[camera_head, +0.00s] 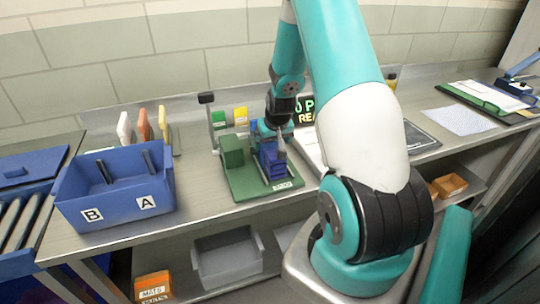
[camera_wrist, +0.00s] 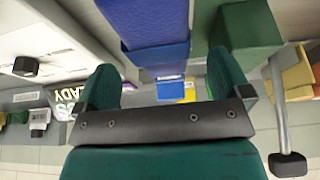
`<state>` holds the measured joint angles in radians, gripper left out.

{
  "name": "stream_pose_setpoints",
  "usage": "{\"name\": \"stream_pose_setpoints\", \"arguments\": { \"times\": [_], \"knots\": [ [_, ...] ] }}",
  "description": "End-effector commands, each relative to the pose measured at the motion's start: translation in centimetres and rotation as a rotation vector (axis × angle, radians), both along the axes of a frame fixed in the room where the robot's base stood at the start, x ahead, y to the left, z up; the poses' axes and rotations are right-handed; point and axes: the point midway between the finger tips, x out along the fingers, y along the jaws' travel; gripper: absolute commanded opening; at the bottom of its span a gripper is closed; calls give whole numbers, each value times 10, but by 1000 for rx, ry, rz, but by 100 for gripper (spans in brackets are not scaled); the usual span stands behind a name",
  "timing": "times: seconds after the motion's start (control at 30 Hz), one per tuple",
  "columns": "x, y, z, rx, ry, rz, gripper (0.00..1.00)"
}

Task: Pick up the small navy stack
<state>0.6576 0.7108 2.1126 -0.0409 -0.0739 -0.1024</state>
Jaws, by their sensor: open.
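A small navy-blue stack (camera_head: 271,164) stands on a green base plate (camera_head: 283,186), beside a green block (camera_head: 232,150). In the wrist view the stack (camera_wrist: 150,24) shows at the top centre, brighter blue above and darker below, with the green block (camera_wrist: 246,27) to its right. My gripper (camera_head: 267,129) is at the far side of the stack in the head view, partly hidden by the arm. In the wrist view my gripper (camera_wrist: 164,76) is open, its two teal fingers apart with the stack in line with the gap. I cannot tell whether they touch it.
A blue bin (camera_head: 118,208) marked B and A stands at left, with upright coloured cards (camera_head: 145,126) behind it. A post (camera_head: 211,125) rises near the green block. A white sheet (camera_head: 466,121) lies on the right.

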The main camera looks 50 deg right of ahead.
Motion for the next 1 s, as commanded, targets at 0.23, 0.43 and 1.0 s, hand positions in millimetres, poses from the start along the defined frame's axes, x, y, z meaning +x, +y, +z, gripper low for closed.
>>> {"name": "stream_pose_setpoints", "arguments": {
  "times": [0.23,0.43,1.0],
  "knots": [
    [5,-3,-31,3,3,0,96],
    [8,-5,-40,1,1,0,96],
    [8,-5,-39,0,0,0,30]
  ]
}}
